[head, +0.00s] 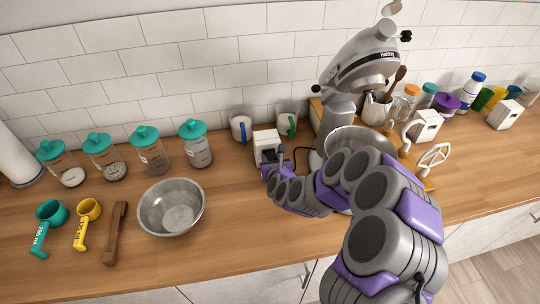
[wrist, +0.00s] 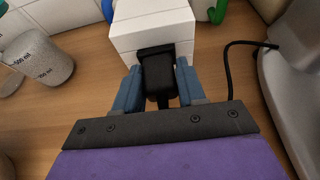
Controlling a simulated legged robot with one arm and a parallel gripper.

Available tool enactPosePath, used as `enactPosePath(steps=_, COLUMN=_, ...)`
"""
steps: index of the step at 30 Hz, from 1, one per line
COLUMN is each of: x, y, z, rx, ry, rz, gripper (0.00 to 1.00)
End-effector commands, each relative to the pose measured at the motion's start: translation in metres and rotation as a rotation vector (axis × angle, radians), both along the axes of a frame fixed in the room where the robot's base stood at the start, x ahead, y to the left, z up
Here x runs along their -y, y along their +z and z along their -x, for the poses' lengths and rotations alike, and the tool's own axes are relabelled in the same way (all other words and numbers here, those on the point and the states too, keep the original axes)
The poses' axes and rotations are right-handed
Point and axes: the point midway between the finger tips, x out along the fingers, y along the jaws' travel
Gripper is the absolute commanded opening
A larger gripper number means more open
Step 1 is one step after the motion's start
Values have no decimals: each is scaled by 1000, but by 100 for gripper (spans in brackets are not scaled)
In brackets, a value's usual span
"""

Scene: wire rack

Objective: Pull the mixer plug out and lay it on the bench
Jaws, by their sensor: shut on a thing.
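The black mixer plug (wrist: 158,75) sits at the front face of a white outlet box (wrist: 150,28) in the wrist view. My gripper (wrist: 158,88) is shut on the plug, with a blue-grey finger on each side. The plug's front end touches the box face; how deep its prongs sit is hidden. A black cord (wrist: 228,70) curves at the right towards the mixer. In the head view the outlet box (head: 265,140) stands on the wooden bench (head: 240,190), and my gripper (head: 272,166) is in front of it. The grey stand mixer (head: 345,90) stands to the right.
A metal bowl (head: 171,208) stands on the bench left of my gripper. Glass jars with teal lids (head: 145,135) line the wall. Two measuring cups (head: 245,125) stand behind the box. Bare bench lies between the bowl and my arm.

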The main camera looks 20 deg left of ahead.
Motion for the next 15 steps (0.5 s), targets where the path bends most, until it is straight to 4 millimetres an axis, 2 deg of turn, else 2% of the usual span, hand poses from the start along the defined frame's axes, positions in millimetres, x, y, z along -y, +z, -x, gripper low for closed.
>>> enactPosePath(steps=15, x=2, y=0, z=5, rx=2, ry=4, rz=1, gripper=0)
